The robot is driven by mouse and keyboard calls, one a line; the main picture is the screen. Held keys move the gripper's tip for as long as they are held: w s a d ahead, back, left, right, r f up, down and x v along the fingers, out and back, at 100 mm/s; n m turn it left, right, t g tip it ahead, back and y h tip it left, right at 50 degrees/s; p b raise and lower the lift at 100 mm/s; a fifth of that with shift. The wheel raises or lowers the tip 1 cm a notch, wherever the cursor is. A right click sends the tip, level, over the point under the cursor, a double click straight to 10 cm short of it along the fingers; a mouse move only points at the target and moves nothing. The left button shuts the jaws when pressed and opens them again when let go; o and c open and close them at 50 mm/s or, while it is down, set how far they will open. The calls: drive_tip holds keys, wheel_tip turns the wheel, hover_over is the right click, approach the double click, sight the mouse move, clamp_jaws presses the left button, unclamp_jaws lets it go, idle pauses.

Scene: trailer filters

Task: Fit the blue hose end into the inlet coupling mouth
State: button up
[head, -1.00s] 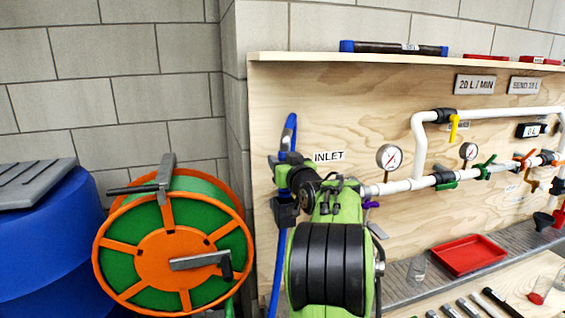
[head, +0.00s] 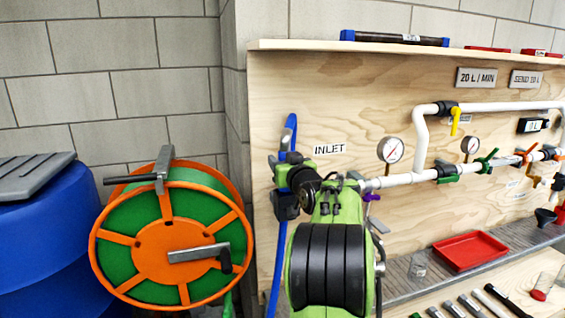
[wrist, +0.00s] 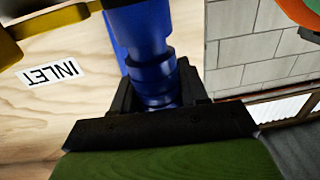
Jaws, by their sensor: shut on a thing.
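My gripper (head: 287,186) is at the left edge of the plywood panel, left of and a little below the INLET label (head: 330,149). It is shut on the blue hose end (wrist: 145,55), which shows between the black jaws (wrist: 157,92) in the wrist view. The blue hose (head: 276,265) also shows above and below the gripper in the head view. A brass-yellow fitting (wrist: 50,18), perhaps the inlet coupling, is at the top left of the wrist view, apart from the hose end. Its mouth cannot be made out. My arm hides that area in the head view.
An orange and green hose reel (head: 170,250) and a blue barrel (head: 45,245) stand at the left. White pipe (head: 398,181) with a gauge (head: 390,150) and valves runs along the panel. A red tray (head: 470,251) and loose tools lie at the lower right.

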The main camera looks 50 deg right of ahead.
drive_tip(key=shift+f+b, duration=1.3)
drive_tip(key=shift+b, duration=0.05)
drive_tip(key=o, duration=1.2)
drive_tip(key=b+v, duration=0.1)
drive_tip(key=v, duration=1.4)
drive_tip(key=shift+s+a, duration=0.2)
drive_tip(key=shift+s, duration=0.15)
